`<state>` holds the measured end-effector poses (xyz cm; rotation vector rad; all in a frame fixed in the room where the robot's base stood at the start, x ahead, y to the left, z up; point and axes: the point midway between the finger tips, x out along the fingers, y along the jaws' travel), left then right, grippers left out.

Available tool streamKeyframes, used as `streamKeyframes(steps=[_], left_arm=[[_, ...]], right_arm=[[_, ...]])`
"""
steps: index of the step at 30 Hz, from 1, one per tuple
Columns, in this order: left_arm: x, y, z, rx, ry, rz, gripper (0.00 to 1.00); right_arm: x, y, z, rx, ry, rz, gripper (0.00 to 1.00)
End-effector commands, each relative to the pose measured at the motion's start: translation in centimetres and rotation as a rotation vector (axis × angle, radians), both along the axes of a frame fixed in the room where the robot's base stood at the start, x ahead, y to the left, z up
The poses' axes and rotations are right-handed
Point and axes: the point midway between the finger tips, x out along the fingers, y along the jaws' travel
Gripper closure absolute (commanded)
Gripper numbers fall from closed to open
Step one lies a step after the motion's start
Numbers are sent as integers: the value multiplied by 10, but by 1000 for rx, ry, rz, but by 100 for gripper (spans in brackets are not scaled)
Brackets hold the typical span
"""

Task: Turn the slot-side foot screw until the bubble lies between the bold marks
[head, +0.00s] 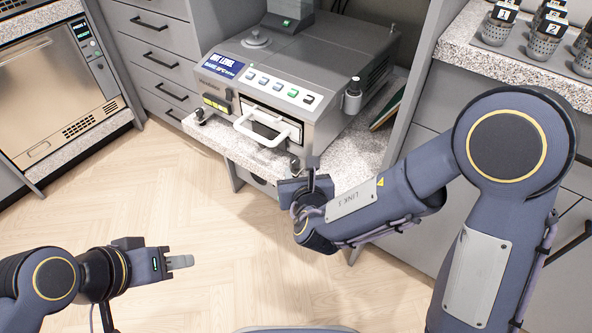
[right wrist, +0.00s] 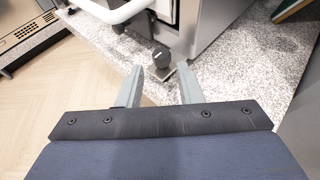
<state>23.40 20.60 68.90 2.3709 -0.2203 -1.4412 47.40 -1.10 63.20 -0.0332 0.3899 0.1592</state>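In the right wrist view this right foot screw (right wrist: 161,58) is a dark round knob just beyond my open fingertips. My right gripper (right wrist: 160,72) is open, empty and appears apart from the knob. My left gripper (head: 182,262) is over the floor, far from the unit. No bubble or bold marks can be made out.
A white loop handle (head: 262,128) sticks out from the unit's front, close to the right foot screw. A dark bottle-like part (head: 352,95) is on the unit's right side. A steel oven-like unit (head: 55,85) stands left. Several metal cups (head: 543,44) stand on the right counter.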

Motion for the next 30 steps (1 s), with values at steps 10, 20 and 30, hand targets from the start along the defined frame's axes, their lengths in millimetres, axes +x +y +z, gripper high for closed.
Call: streamKeyframes(steps=[10, 20, 30], left_arm=[[0, 0, -10, 0, 0, 0, 64], [0, 0, -11, 0, 0, 0, 64], [0, 0, -11, 0, 0, 0, 64]], right_arm=[[46, 6, -21, 0, 2, -4, 67], [52, 7, -22, 1, 2, -4, 67], [52, 7, -22, 2, 2, -5, 99]])
